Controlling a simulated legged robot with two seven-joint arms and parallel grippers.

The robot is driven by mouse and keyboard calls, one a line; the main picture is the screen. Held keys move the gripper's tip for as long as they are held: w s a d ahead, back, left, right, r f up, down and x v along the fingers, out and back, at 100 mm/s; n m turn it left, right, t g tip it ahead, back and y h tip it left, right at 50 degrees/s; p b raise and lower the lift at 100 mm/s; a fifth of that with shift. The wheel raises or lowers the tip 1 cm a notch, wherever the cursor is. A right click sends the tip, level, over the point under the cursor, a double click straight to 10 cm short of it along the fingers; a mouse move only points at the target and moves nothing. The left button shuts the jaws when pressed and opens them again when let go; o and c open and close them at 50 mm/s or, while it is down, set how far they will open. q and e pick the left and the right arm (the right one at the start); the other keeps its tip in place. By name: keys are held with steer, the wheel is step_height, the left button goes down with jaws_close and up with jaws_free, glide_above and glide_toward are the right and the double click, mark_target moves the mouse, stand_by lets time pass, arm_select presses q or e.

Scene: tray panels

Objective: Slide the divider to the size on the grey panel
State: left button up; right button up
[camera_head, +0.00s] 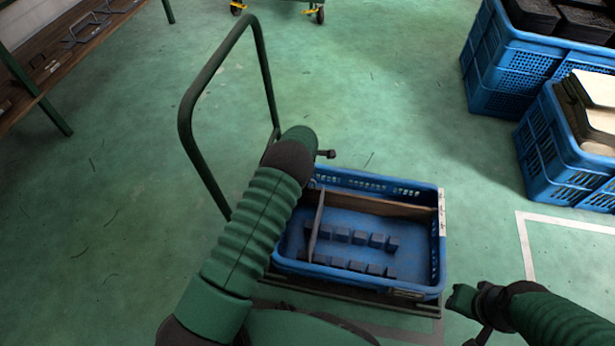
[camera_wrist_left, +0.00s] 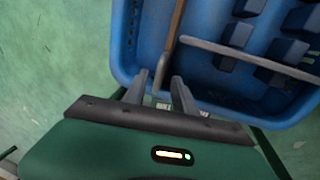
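The blue tray (camera_head: 365,285) stands on a low cart. A thin grey divider (camera_head: 317,222) crosses it near its left end, and also shows in the left wrist view (camera_wrist_left: 250,58) as a grey bar with a bent end. A brown wooden strip (camera_head: 385,203) runs along the tray's far side. My left gripper (camera_wrist_left: 158,88) is open at the tray's rim, its fingertips on either side of the bar's bent end; contact is unclear. My arm hides this gripper in the head view. My right gripper (camera_head: 478,338) is outside the tray, lower right. I cannot identify a grey panel with certainty.
Several dark blocks (camera_head: 360,238) stand in two rows inside the tray. A pale marked strip (camera_head: 441,213) is on its right rim. The cart's green handle (camera_head: 190,150) rises at left. Blue crates (camera_head: 535,150) stand at right. Open green floor lies beyond the tray.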

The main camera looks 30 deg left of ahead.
arm_select(q)
step_height(320, 180, up, 15)
steer(key=s+p, duration=0.3)
steer(key=p, duration=0.3)
steer(key=shift+d+r, duration=0.2)
steer(key=shift+d, duration=0.25)
steer(key=s+d+r+m, duration=0.3)
steer(key=s+r+m, duration=0.1)
steer(key=s+m, duration=0.35)
steer(key=s+d+r+m, duration=0.4)
steer(key=s+r+m, duration=0.15)
steer(key=s, duration=0.35)
steer(key=s+d+r+m, duration=0.3)
steer(key=s+r+m, duration=0.1)
steer(key=s+m, duration=0.4)
step_height(320, 180, up, 29)
steer(key=s+p, duration=0.1)
steer(key=p, duration=2.8)
steer(key=shift+s+d+h+p, duration=0.15)
steer(key=shift+d+h+p, duration=0.15)
steer(key=shift+p, duration=0.1)
